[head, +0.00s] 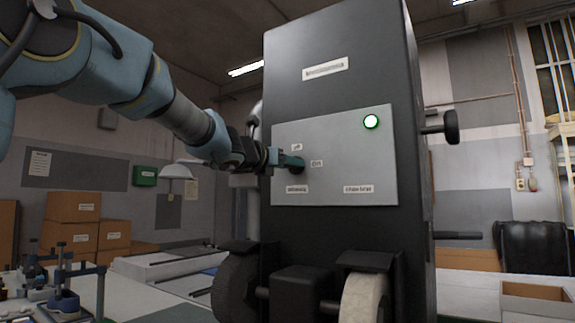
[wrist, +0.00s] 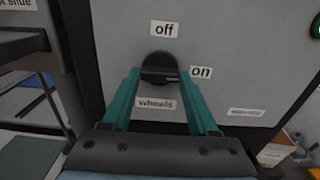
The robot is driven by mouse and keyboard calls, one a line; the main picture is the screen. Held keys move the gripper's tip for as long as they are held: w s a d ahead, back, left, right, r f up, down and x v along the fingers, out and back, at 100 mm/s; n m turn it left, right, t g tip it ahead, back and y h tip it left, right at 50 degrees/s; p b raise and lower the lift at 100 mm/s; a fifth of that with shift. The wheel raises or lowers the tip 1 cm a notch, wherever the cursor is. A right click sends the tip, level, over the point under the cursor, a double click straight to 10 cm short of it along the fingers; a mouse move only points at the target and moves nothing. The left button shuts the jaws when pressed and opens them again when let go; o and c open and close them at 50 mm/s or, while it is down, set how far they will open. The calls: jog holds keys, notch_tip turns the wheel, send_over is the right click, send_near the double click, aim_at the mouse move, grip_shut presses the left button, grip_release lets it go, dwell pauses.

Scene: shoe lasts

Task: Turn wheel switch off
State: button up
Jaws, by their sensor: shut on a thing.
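The wheel switch is a round black knob (wrist: 160,66) on a grey panel (wrist: 220,45). It shows in the wrist view between an "off" label above, an "on" label at its right and a "wheels" label below. Its grip bar looks roughly level, towards "on". My gripper (wrist: 160,73) has its two teal fingers on either side of the knob, shut on it. A round green lamp (head: 371,121) glows at the panel's upper right.
The panel is on a tall dark machine (head: 335,40). Below it are a dark wheel (head: 237,288) and a pale wheel (head: 362,298). A black handle (head: 441,127) sticks out at the right. A bench with cardboard boxes (head: 73,207) stands at the left.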

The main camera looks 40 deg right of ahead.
jog(key=shift+n, duration=0.3)
jog(key=n+p, duration=0.3)
jog(key=n, duration=1.4)
jog(key=shift+p, duration=0.4)
jog(key=shift+n, duration=0.3)
jog(key=o, duration=1.4)
jog(key=shift+a, duration=0.1)
jog(key=b+v, duration=0.2)
jog(key=v, duration=0.8)
jog(key=shift+a+b, duration=0.3)
jog(key=shift+a, duration=0.05)
